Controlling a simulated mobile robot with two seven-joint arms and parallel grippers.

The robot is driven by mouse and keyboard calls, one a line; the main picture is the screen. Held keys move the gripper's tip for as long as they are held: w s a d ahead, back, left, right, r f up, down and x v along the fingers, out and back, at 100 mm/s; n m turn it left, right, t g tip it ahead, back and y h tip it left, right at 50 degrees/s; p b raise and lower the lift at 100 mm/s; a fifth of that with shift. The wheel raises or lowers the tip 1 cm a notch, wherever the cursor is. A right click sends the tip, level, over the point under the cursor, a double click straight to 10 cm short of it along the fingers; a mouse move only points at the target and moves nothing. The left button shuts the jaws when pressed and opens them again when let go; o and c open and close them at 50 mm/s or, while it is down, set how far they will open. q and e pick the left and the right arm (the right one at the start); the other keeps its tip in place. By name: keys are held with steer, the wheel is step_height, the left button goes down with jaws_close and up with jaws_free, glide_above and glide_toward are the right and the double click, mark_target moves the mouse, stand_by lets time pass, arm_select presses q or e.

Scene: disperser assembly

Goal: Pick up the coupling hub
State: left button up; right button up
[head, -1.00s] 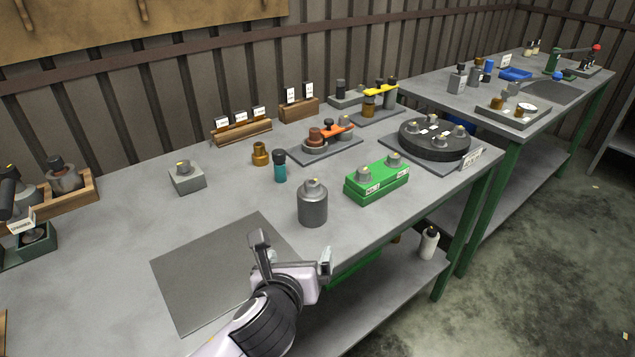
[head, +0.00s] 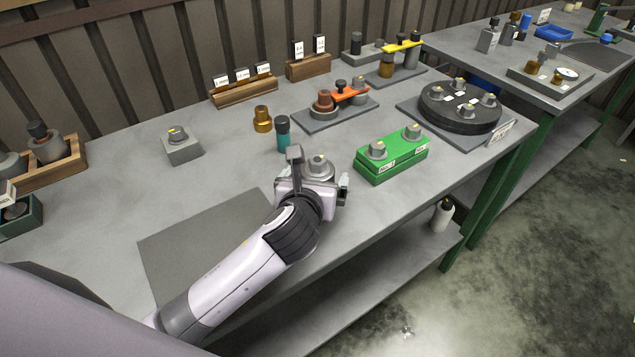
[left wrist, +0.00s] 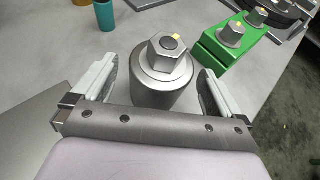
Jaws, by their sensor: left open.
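A grey metal cylinder with a stepped collar and a hexagonal top bearing a small yellow mark stands upright on the workbench; it appears to be the coupling hub (head: 319,165). In the left wrist view the coupling hub (left wrist: 167,72) sits between the two fingers, with visible gaps on both sides. My left gripper (head: 319,171) is open around it, low at the near side of the bench; it also shows in the left wrist view (left wrist: 158,88). The gripper body hides the hub's lower part in the head view. My right gripper is not in view.
A green block (head: 392,158) with two hex-topped pieces stands close right. A grey block (head: 181,149) is farther left. A dark grey mat (head: 190,240) lies left of the gripper; bare bench surrounds it.

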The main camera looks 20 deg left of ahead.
arm_select(q)
steer(key=shift+x, duration=1.05)
steer(key=c, duration=1.8)
steer(key=shift+w+r, duration=0.1)
steer(key=shift+r, duration=0.1)
steer(key=shift+c, duration=0.2)
steer(key=shift+r, duration=0.1)
